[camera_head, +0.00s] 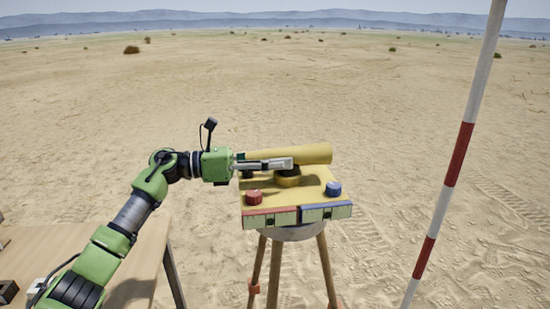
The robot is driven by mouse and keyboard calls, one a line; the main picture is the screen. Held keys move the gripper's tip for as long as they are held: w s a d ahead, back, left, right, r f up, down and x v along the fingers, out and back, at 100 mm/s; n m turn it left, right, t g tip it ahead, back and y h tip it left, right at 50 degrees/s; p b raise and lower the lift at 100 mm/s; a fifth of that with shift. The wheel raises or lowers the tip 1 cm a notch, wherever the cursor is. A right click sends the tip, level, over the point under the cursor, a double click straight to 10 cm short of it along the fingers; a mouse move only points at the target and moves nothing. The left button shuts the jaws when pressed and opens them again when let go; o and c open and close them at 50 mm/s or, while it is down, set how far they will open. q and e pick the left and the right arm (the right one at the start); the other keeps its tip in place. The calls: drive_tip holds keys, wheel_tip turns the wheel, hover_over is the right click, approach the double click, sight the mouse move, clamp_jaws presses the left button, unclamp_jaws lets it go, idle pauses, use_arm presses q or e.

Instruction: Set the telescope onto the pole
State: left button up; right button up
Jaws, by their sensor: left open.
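The yellow telescope tube (316,154) lies level above a short round yellow and black mount (288,178). That mount stands on a yellow plate (318,187) on top of a tripod (322,268). My left gripper (282,164) reaches in from the left, with its grey fingers alongside the near left part of the tube. It is open, and the fingers hide some of the tube and mount. Whether the tube touches the mount I cannot tell. A red and white striped pole (459,153) stands slightly tilted at the right. My right gripper is out of view.
A red knob (254,197) and a blue knob (333,189) sit on the plate, above red and blue marked front strips. A wooden table (133,262) with small dark and white items is at lower left. Open sand lies around and behind the tripod.

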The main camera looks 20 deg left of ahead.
use_arm(q)
drive_tip(key=shift+r, duration=0.15)
drive_tip(key=shift+a, duration=0.25)
drive_tip(key=v, duration=1.1)
drive_tip(key=shift+s+a, duration=0.2)
drive_tip(key=shift+s, duration=0.1)
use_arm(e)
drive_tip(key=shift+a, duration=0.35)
